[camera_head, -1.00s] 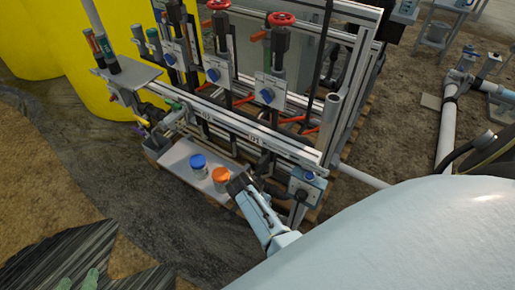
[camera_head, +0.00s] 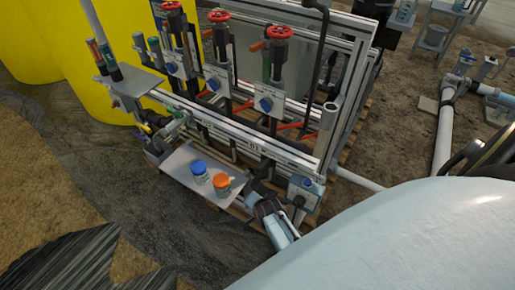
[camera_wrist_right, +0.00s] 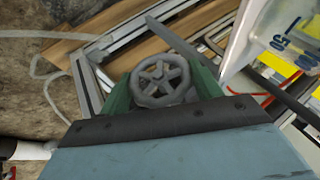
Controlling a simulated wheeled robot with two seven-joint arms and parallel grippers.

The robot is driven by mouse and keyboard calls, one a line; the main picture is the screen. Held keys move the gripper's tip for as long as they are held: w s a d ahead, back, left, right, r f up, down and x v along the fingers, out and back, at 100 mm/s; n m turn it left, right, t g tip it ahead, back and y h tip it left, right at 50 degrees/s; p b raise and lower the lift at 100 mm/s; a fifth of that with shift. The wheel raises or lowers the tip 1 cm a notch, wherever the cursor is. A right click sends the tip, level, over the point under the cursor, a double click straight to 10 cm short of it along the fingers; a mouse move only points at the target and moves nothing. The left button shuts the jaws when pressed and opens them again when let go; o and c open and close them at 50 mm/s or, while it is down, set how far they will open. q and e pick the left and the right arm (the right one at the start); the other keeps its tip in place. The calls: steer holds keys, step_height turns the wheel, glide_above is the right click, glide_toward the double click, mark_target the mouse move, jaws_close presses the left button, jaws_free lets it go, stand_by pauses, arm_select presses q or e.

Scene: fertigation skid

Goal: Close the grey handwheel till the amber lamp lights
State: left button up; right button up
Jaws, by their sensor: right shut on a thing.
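The grey handwheel (camera_wrist_right: 160,80), a spoked ring, sits between the green fingers of my right gripper (camera_wrist_right: 160,88) in the right wrist view. The fingers are shut on its rim from both sides. In the head view my right gripper (camera_head: 262,200) is low at the front right corner of the skid, and it hides the handwheel there. I cannot make out a lit amber lamp in either view. My left gripper is not in view.
The skid frame (camera_head: 250,145) carries several red handwheels (camera_head: 280,32) on upright valves. A tray (camera_head: 178,164) beside my right gripper holds a blue-lidded jar (camera_head: 199,170) and an orange-lidded jar (camera_head: 221,186). A yellow tank (camera_head: 115,80) stands at the left.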

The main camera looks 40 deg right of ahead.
steer(key=shift+s+t, duration=0.1)
steer(key=shift+t, duration=0.5)
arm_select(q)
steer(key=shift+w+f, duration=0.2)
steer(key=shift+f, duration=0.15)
arm_select(e)
steer(key=shift+m+t+y, duration=0.3)
steer(key=shift+t, duration=0.1)
steer(key=shift+f, duration=0.1)
steer(key=o, duration=1)
